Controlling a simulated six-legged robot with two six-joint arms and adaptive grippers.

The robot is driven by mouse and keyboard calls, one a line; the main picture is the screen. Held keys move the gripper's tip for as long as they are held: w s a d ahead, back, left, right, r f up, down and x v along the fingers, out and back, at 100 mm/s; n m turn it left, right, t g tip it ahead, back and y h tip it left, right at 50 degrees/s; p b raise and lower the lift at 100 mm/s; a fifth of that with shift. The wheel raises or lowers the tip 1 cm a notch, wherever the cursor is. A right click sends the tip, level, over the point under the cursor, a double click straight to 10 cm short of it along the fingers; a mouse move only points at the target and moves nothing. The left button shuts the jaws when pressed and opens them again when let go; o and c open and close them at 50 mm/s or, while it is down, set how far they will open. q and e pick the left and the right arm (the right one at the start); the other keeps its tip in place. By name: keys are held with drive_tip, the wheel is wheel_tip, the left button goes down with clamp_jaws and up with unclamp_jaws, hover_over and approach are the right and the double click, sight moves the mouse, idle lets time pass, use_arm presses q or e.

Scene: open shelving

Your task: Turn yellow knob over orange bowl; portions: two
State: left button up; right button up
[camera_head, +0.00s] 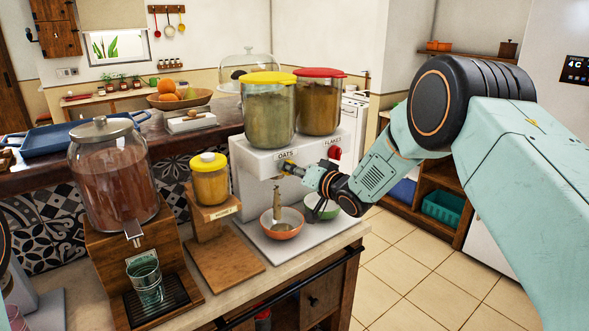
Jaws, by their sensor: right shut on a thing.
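The cereal dispenser (241,172) has two clear hoppers, one with a yellow lid (268,78) above the "OATS" label and one with a red lid (319,72) above "FLAKES". My right gripper (289,170) reaches in from the right and is shut on the yellow knob (281,167) under the oats hopper; its fingers hide most of the knob. Tan oats (277,203) show in a stream below the outlet, over the orange bowl (282,234). A green bowl (322,213) stands to the right, partly behind my gripper. The red knob (334,153) is free. My left gripper is not in view.
A drink dispenser (108,185) with a glass (146,287) under its tap stands at the left. A yellow-lidded jar (209,185) on a wooden stand (229,264) is between it and the cereal dispenser. The counter's front edge runs close below the bowls.

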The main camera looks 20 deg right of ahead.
drive_tip(key=shift+w+r, duration=0.15)
drive_tip(key=shift+r, duration=0.2)
drive_tip(key=o, duration=1.2)
drive_tip(key=shift+f, duration=0.25)
drive_tip(key=shift+s, duration=0.2)
drive_tip(key=v, duration=1.1)
drive_tip(key=shift+s+d+r, duration=0.1)
drive_tip(key=shift+s+d, duration=0.05)
drive_tip(key=shift+s, duration=0.25)
drive_tip(key=shift+c, duration=0.2)
